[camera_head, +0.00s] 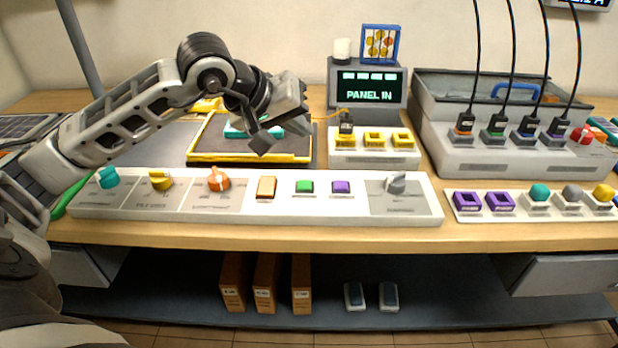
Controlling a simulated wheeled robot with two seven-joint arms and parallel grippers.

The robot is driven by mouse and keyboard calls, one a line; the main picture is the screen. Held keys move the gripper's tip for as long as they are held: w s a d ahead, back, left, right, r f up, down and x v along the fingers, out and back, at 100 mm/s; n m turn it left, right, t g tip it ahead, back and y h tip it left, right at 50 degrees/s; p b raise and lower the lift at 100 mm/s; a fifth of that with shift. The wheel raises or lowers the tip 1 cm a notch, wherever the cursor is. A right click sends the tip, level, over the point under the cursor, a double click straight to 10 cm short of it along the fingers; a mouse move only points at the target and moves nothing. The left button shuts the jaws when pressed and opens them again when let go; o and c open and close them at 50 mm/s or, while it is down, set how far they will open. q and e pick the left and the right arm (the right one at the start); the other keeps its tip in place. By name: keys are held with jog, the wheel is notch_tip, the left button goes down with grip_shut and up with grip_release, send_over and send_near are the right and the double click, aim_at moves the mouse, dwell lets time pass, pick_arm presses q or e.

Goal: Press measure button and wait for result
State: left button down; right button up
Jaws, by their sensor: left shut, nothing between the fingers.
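A white control panel (255,216) lies along the front of the table. I cannot read which one is the measure button. A grey display (368,88) behind reads "PANEL IN". My left gripper (262,143) is shut and empty, pointing down above the black, yellow-edged tray, behind the panel's buttons and apart from them. My right gripper is out of view.
Teal (108,177), yellow (160,180), orange (219,180) and grey (396,183) knobs stand on the panel. A yellow-socketed block (374,158) sits behind it. A grey case (460,152) with black cables stands right. The yellow-edged tray (215,158) lies under my left gripper.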

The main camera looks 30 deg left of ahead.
aim_at(300, 186)
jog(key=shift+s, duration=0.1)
pick_arm(q)
jog(key=shift+f, duration=0.1)
notch_tip(300, 186, down, 8)
jog(key=b, duration=0.6)
jog(key=shift+f, duration=0.35)
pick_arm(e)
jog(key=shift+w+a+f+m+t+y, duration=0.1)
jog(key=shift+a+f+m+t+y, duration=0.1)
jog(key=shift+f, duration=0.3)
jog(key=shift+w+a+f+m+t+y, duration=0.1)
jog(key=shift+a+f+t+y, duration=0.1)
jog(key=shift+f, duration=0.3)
pick_arm(q)
jog(key=shift+b, duration=0.3)
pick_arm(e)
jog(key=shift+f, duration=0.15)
pick_arm(q)
jog(key=shift+f+b, duration=0.4)
jog(key=shift+b, duration=0.2)
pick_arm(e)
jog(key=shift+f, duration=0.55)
